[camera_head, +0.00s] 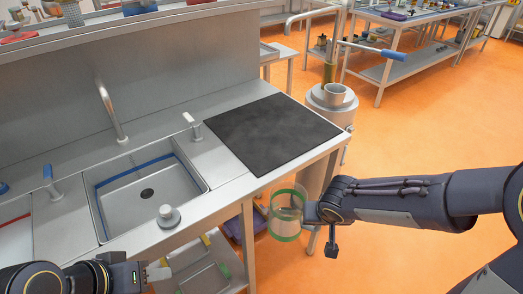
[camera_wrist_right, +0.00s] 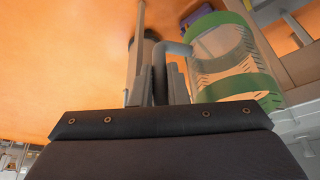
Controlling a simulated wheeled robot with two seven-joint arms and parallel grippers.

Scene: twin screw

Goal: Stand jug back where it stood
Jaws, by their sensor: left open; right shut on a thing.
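The jug (camera_head: 286,213) is a clear cylinder with green bands at top and bottom. My right gripper (camera_head: 308,212) is shut on its grey handle and holds it roughly upright in the air, off the front right edge of the counter. In the right wrist view the jug (camera_wrist_right: 222,65) is right of the fingers (camera_wrist_right: 158,78), with its handle (camera_wrist_right: 172,50) reaching to them. My left gripper (camera_head: 148,273) is open and empty at the bottom left, in front of the sink.
A black mat (camera_head: 272,131) lies bare on the counter's right part. The sink (camera_head: 148,192) with its faucet (camera_head: 110,108) is left of it, with a grey knob (camera_head: 168,214) at its front edge. A grey cylindrical vessel (camera_head: 332,103) stands beyond the counter's right end.

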